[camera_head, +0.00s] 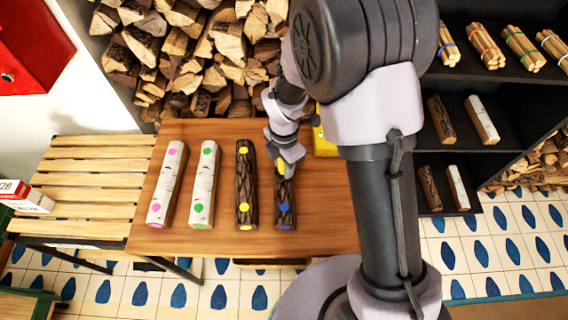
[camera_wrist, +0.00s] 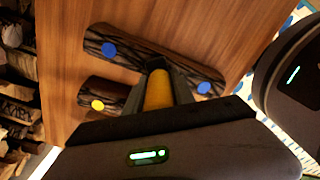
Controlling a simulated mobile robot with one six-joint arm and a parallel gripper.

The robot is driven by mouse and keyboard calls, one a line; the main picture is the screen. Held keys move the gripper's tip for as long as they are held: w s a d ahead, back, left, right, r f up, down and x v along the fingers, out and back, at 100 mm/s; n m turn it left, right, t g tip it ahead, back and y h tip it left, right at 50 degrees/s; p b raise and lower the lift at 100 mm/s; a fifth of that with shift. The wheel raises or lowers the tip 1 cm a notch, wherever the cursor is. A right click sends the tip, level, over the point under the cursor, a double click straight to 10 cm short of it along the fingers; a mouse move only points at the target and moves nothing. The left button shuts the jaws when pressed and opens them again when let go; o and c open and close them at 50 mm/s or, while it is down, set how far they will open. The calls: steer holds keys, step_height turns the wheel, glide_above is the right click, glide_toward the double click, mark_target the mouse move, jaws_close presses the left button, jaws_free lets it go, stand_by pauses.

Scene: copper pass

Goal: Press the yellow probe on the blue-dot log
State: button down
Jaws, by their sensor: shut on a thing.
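My gripper (camera_head: 284,163) is over the upper half of the blue-dot log (camera_head: 285,205) on the wooden table. It is shut on the yellow probe (camera_wrist: 158,90), which shows between the fingers in the wrist view and as a yellow patch (camera_head: 281,167) in the head view. The blue-dot log is dark-barked, with a blue dot near each end in the wrist view (camera_wrist: 150,58); the probe overlaps its middle there. I cannot tell whether the tip touches the bark. In the head view my gripper hides the log's upper end.
Left of it lie a dark yellow-dot log (camera_head: 246,180), a birch green-dot log (camera_head: 204,185) and a birch pink-dot log (camera_head: 167,185). A yellow block (camera_head: 325,145) stands behind my gripper. A slatted bench (camera_head: 85,190) stands left, and dark shelves (camera_head: 470,90) with logs and bundles right.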

steer(key=shift+f, duration=0.35)
stand_by(1.0)
step_height(320, 180, up, 7)
steer(key=p, duration=0.6)
steer(key=shift+r, duration=0.15)
stand_by(0.8)
